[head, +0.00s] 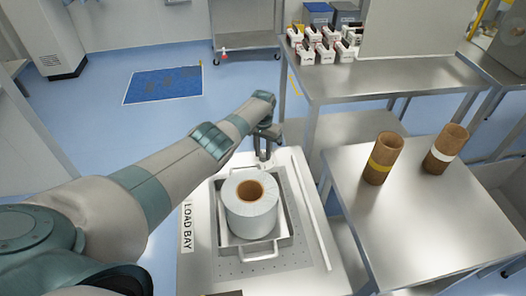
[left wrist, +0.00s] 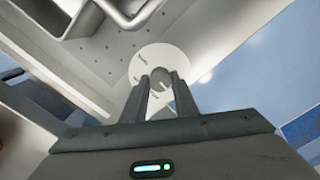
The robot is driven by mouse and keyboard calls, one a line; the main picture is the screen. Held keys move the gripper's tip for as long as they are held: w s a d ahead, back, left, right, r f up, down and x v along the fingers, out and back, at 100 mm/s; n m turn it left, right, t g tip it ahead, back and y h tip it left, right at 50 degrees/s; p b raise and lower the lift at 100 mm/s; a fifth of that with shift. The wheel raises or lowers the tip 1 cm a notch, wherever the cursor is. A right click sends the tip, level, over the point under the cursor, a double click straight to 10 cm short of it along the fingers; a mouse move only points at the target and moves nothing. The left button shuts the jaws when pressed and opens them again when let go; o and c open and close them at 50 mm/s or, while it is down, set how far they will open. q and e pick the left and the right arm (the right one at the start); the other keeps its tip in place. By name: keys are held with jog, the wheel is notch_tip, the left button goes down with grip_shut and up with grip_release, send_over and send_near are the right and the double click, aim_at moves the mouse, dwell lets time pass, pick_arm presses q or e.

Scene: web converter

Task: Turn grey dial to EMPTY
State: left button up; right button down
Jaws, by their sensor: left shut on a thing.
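The grey dial (left wrist: 160,77) sits in the middle of a white round plate (left wrist: 148,57) in the left wrist view. The plate carries small dark lettering, too small and partly covered to read, so I cannot tell which word the dial points at. My left gripper (left wrist: 161,82) is shut on the dial, one finger on each side of it. In the head view my left gripper (head: 263,152) reaches down at the far edge of the load bay, and the dial cannot be made out there. My right gripper is not in view.
A white roll with a brown core (head: 250,212) stands in a metal tray (head: 287,240) on the load bay, close to my left gripper. Two brown tubes (head: 384,160) stand on the metal table at right. Several small boxes (head: 322,48) stand on a bench behind.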

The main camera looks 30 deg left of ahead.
aim_at(263, 155)
pick_arm(q)
jog(key=shift+w+r+n, duration=0.1)
jog(key=shift+n, duration=0.2)
jog(key=o, duration=1.1)
jog(key=shift+c, duration=0.2)
jog(key=shift+r+p, duration=0.4)
jog(key=shift+r, duration=0.5)
notch_tip(263, 155, up, 16)
jog(key=b, duration=0.1)
jog(key=shift+f+b, duration=0.2)
jog(key=shift+b, duration=0.2)
jog(key=shift+f, duration=0.1)
